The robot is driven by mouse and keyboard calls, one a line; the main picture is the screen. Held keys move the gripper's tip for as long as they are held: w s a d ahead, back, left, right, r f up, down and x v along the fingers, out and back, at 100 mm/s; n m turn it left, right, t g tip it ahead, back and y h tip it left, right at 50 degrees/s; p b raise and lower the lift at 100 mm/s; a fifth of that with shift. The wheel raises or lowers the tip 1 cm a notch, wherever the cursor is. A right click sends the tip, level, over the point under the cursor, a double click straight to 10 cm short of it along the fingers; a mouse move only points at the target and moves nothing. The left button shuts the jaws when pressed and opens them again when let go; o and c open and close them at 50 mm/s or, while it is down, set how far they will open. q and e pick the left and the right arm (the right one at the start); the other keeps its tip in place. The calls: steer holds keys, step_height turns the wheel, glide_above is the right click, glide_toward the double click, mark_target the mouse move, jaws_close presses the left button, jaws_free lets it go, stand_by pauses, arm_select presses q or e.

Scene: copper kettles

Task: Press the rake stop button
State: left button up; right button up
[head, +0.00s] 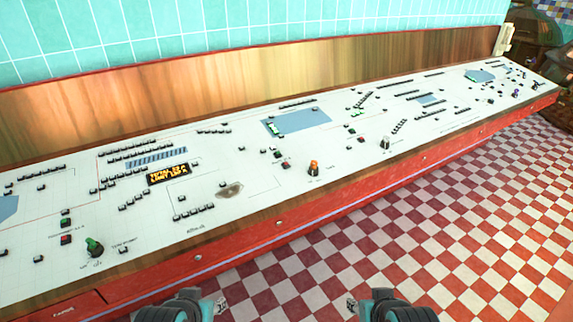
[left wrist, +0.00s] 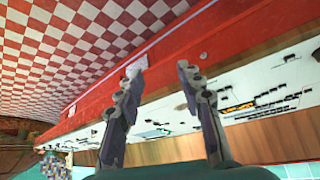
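A long white control panel (head: 230,140) carries many small black buttons and a few coloured ones. A red button (head: 66,239) sits below a green button (head: 66,222) at the left. Another red button (head: 285,165) lies near an orange knob (head: 314,167), and a third (head: 361,140) is farther right. Their labels are too small to read, so I cannot tell which is rake stop. My left gripper (head: 220,306) is low in front of the panel, apart from it; in the left wrist view its two fingers (left wrist: 160,68) are spread and empty. My right gripper (head: 352,306) is partly visible at the bottom edge.
A green knob (head: 94,246) and a pale knob (head: 386,142) stand up from the panel. A lit orange-on-black display (head: 168,174) is set in it. The red front edge (head: 230,254) borders the panel. The checkered floor (head: 440,210) in front is clear.

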arm_select(q)
jaws_close()
stand_by(1.0)
